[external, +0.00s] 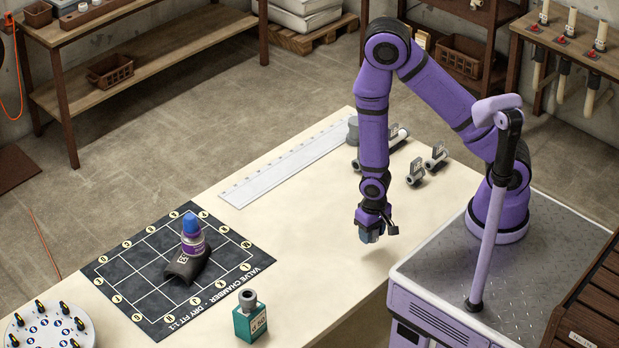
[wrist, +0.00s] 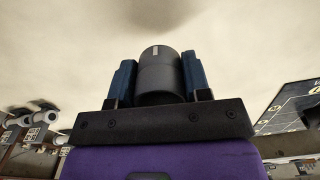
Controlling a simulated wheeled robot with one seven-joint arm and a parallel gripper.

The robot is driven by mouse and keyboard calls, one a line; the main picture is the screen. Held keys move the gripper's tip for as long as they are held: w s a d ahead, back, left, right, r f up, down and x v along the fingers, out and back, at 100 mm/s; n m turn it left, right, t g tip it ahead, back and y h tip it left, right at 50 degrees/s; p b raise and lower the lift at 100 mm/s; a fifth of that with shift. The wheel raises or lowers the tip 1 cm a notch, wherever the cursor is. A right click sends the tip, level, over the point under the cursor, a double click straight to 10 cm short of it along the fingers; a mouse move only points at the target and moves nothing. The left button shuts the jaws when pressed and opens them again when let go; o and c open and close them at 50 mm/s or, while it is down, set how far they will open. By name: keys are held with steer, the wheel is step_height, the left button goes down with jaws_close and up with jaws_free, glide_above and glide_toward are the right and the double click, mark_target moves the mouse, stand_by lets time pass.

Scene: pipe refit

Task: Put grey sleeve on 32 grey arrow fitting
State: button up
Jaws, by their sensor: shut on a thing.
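My gripper (external: 370,232) is shut on a dark grey sleeve (wrist: 160,75) with a short white mark near its upper rim. In the wrist view the sleeve sits between the two blue fingers. In the external view my gripper hangs above the bare right part of the table, apart from the fittings. Several grey pipe fittings with dark tags stand at the table's far right: one (external: 415,172), another (external: 437,158), and one partly behind my arm (external: 397,136). Their tags are too small to read, so I cannot tell which is the 32 arrow fitting.
A black grid mat (external: 125,295) holds a dark object (external: 182,268) and a purple bottle with a blue cap (external: 191,235). A teal box (external: 250,322) with a grey ring stands at the front edge. A long ruler (external: 285,160) lies behind. The table's middle is clear.

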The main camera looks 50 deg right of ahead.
steer(key=w+d+m, duration=0.1)
steer(key=w, duration=0.1)
steer(key=w+d+r+m, duration=0.1)
steer(key=w+d, duration=0.1)
steer(key=w, duration=0.1)
steer(key=w+d+m, duration=0.2)
steer(key=w, duration=0.1)
steer(key=shift+r, duration=0.2)
steer(key=w+d+r+m, duration=0.3)
steer(key=w+d+m, duration=0.15)
steer(key=d, duration=0.45)
steer(key=w+d+r+m, duration=0.3)
steer(key=w+d+m, duration=0.15)
steer(key=d, duration=0.45)
steer(key=w+d+r+m, duration=0.3)
steer(key=w+d, duration=0.3)
steer(key=d, duration=0.4)
glide_toward(355, 131)
steer(key=shift+w+d+m, duration=0.3)
steer(key=shift+w+d, duration=0.1)
steer(key=shift+d, duration=0.4)
steer(key=shift+w+d, duration=0.1)
steer(key=shift+w, duration=0.15)
steer(key=shift+f, duration=1.7)
steer(key=shift+f, duration=0.45)
steer(key=o, duration=0.9)
